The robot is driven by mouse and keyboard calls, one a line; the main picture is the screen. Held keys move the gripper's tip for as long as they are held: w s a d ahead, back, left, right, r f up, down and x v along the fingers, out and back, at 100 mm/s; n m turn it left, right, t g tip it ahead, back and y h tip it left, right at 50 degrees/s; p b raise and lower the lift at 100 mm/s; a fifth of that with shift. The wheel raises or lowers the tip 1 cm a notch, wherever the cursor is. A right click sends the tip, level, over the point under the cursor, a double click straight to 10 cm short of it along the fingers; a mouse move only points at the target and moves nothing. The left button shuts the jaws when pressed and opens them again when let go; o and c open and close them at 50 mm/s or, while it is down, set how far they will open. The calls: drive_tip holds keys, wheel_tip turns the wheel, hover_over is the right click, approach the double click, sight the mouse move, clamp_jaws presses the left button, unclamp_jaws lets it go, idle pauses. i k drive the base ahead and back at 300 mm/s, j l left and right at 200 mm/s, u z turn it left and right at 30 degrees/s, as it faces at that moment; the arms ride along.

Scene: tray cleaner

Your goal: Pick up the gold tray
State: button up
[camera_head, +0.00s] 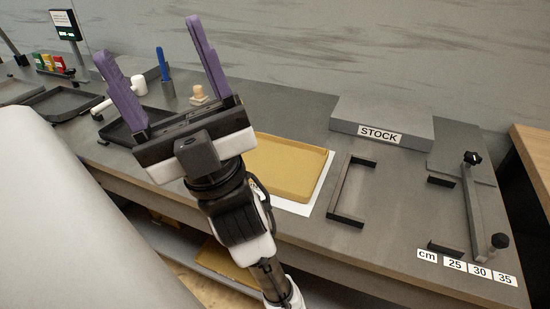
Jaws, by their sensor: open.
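The gold tray (285,167) is a shallow rectangular tray with a low rim. It lies flat on a white sheet (316,192) on the grey workbench. My gripper (154,48) has two purple fingers spread wide apart, pointing up and away in the picture. It is open, with nothing seen between the fingers. The gripper body and wrist hide the left part of the gold tray. The gripper appears above the bench, left of the tray's visible part; its exact height is unclear.
A black bracket (348,192) stands right of the tray. Behind it is a grey STOCK block (383,122). A clamp-like fixture (475,205) and centimetre labels are at the right. A dark tray (118,132), blue tool (165,70) and wooden piece (199,94) are at the left.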

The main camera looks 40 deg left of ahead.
sight(290, 170)
drive_tip(key=k+j, duration=0.1)
drive_tip(key=j, duration=0.3)
drive_tip(key=j+z, duration=0.15)
drive_tip(key=j, duration=0.25)
drive_tip(key=k+j, duration=0.15)
drive_tip(key=j, duration=0.25)
drive_tip(key=k+j+z, duration=0.15)
drive_tip(key=j, duration=0.25)
drive_tip(key=k+j, duration=0.1)
drive_tip(key=j, duration=0.3)
drive_tip(key=k+j+z, duration=0.15)
drive_tip(key=j, duration=0.25)
drive_tip(key=k+j, duration=0.1)
drive_tip(key=j, duration=0.3)
drive_tip(key=k+j+z, duration=0.15)
drive_tip(key=j, duration=0.2)
drive_tip(key=i, duration=0.5)
